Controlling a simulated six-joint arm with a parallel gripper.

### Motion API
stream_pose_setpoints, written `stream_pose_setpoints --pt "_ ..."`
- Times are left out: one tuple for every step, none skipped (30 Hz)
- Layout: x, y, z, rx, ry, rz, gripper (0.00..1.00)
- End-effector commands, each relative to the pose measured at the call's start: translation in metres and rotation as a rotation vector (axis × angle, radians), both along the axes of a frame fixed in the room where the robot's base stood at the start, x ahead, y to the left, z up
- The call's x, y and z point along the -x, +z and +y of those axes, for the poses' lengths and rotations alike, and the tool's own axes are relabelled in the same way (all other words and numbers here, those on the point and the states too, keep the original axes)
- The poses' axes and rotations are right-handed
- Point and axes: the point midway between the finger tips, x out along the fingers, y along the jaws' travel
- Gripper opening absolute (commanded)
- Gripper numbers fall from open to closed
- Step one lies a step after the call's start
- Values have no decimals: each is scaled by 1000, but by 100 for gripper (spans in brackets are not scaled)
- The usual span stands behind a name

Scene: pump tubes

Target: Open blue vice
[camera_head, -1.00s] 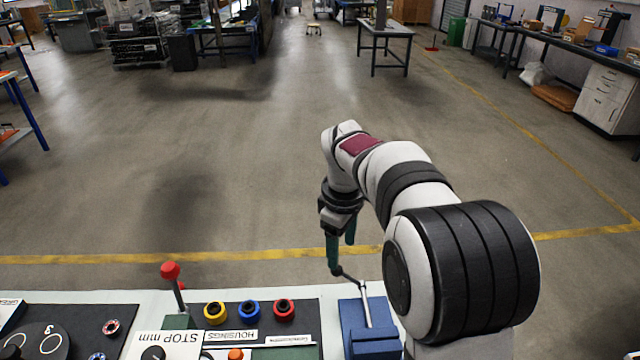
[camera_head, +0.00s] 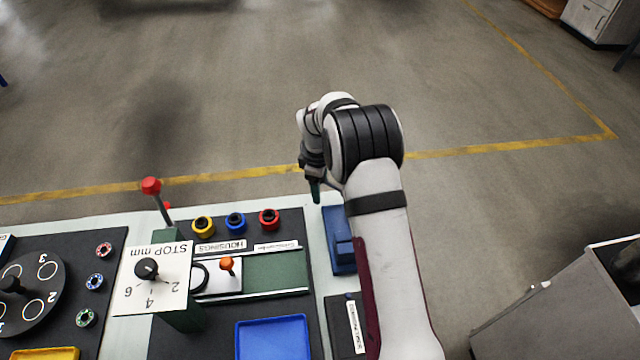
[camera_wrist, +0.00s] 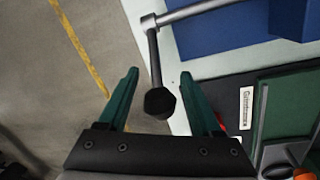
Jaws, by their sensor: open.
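The blue vice (camera_head: 335,225) stands at the right end of the workbench, partly hidden by my arm in the head view. Its blue body (camera_wrist: 215,32) also shows at the top right of the wrist view. A metal bar (camera_wrist: 195,11) runs along it to a crank handle (camera_wrist: 154,62) with a black knob (camera_wrist: 160,101). My gripper (camera_head: 315,192) is at the bench's back edge by the vice. In the wrist view its green fingers (camera_wrist: 158,73) are open, with the handle and knob between them. I cannot tell whether either finger touches the handle.
A red-knobbed lever (camera_head: 151,186) and a STOP mm dial (camera_head: 150,275) stand to the left. Several coloured rings (camera_head: 235,222) sit beside them. A blue tray (camera_head: 273,338) lies in front. Open floor lies behind the bench.

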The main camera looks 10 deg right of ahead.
Motion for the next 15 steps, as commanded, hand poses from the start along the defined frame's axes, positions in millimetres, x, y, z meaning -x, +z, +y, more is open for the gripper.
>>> stream_pose_setpoints --pt "0 -1 0 0 0 0 66" --pt "0 -1 0 0 0 0 66" --pt "0 0 0 0 0 0 66" --pt "0 0 0 0 0 0 66" --pt "0 0 0 0 0 0 66" --pt "0 0 0 0 0 0 66" --pt "0 0 0 0 0 0 61" --pt "0 0 0 0 0 0 55" --pt "0 0 0 0 0 0 48" --pt "0 0 0 0 0 0 43" --pt "0 0 0 0 0 0 37" --pt "0 0 0 0 0 0 30" --pt "0 0 0 0 0 0 25" --pt "0 0 0 0 0 0 19" --pt "0 0 0 0 0 0 12"
